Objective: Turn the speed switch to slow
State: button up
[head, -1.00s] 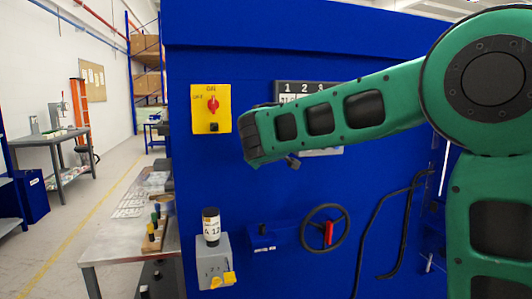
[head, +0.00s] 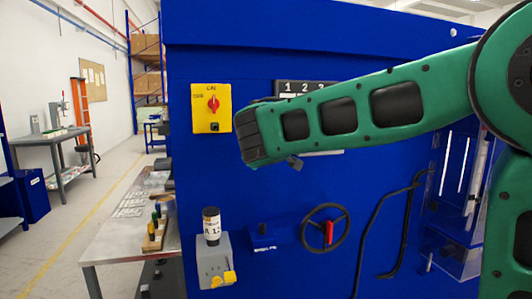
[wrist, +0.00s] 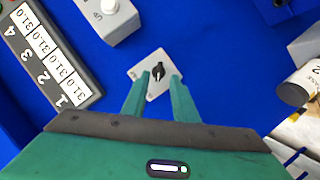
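A small light plate with a black rotary knob (wrist: 158,71), which looks like the speed switch, is on the blue panel in the wrist view. My gripper (wrist: 162,75) is open, its two green fingers apart, with the knob showing between their tips. I cannot tell whether the fingers reach the knob in depth or touch it. The knob's markings are too small to read. In the head view my forearm hides this switch and the gripper.
A numbered display (wrist: 45,55) and a grey box (wrist: 107,18) sit near the switch. In the head view, a yellow plate with a red ON/OFF switch (head: 212,105), a handwheel (head: 326,228) and a grey box with a yellow knob (head: 215,262) are on the blue panel.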

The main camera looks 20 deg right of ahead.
jog(key=v, duration=0.6)
jog(key=s+d+f+m+g, duration=0.3)
jog(key=s+d+f+g, duration=0.1)
jog(key=s+d+f, duration=0.6)
jog(key=s+d+f+m+g, duration=0.4)
jog(key=s+d+f, duration=0.25)
jog(key=d, duration=0.45)
jog(key=s+f+m+g+y, duration=0.2)
jog(key=s+f, duration=0.4)
jog(key=s, duration=0.6)
jog(key=s+f+m+g+y, duration=0.2)
jog(key=s+f, duration=0.4)
jog(key=s, duration=0.6)
jog(key=shift+f+m+g+y, duration=0.3)
jog(key=shift+m+g, duration=0.6)
jog(key=shift+g, duration=0.2)
jog(key=shift+s, duration=0.1)
